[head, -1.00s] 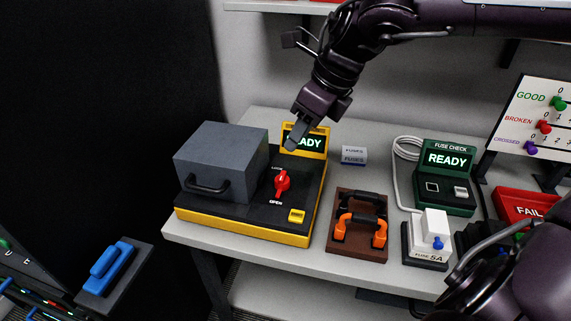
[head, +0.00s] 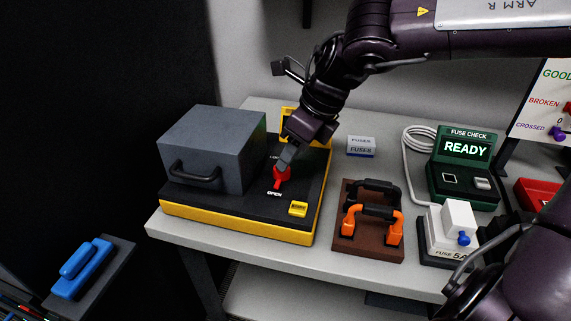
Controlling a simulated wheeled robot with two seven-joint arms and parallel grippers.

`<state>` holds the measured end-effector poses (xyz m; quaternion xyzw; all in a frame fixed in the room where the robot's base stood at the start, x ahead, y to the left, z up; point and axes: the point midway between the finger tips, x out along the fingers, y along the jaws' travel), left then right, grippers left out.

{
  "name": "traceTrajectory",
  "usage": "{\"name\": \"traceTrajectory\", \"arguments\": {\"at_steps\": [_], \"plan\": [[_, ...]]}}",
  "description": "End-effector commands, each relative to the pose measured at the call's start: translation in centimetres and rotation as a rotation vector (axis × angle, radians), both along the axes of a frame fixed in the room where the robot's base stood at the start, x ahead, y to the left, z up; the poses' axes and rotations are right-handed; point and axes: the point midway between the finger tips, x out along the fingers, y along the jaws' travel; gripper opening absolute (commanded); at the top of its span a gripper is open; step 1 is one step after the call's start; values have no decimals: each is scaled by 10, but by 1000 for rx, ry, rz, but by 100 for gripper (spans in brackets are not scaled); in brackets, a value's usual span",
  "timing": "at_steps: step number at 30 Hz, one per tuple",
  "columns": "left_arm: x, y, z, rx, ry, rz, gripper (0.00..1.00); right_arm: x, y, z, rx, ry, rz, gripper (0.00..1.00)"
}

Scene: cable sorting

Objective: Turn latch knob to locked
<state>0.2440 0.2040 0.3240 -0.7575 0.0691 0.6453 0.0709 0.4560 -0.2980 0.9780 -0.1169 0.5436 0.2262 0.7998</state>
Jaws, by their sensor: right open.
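The red latch knob (head: 279,180) stands on the black top of the yellow-edged test station (head: 240,222), right of the grey lidded box (head: 212,150). Its pointer end is toward the "OPEN" mark at the front. The other mark behind it is mostly covered by my gripper. My right gripper (head: 284,162) points down at the knob, its fingertips at or just above the knob's rear part. It is open; whether the fingers touch the knob I cannot tell. The station's screen is mostly hidden behind my gripper. My left gripper is not in view.
A brown block with orange and black handles (head: 367,243) stands to the right. Beyond it are a white fuse unit (head: 456,222) and the green fuse check box (head: 463,170) reading READY. A fuses box (head: 361,146) sits behind. A blue handle (head: 82,265) is at lower left.

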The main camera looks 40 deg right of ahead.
Motion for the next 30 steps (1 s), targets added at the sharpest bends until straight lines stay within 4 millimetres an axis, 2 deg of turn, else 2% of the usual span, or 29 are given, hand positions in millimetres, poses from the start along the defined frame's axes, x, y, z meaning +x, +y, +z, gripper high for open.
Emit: {"name": "traceTrajectory", "arguments": {"at_steps": [1, 6, 17, 24, 30], "plan": [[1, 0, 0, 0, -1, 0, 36, 2, 2, -9, 1, 5, 0, 41], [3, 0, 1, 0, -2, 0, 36, 8, 6, -27, 0, 2, 0, 41], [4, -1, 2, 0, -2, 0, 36, 11, 8, -32, 1, -1, -1, 41], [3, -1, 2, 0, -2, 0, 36, 11, 8, -32, 0, -1, -1, 11], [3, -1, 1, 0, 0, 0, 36, 11, 8, -32, 0, -2, -16, 11]]}}
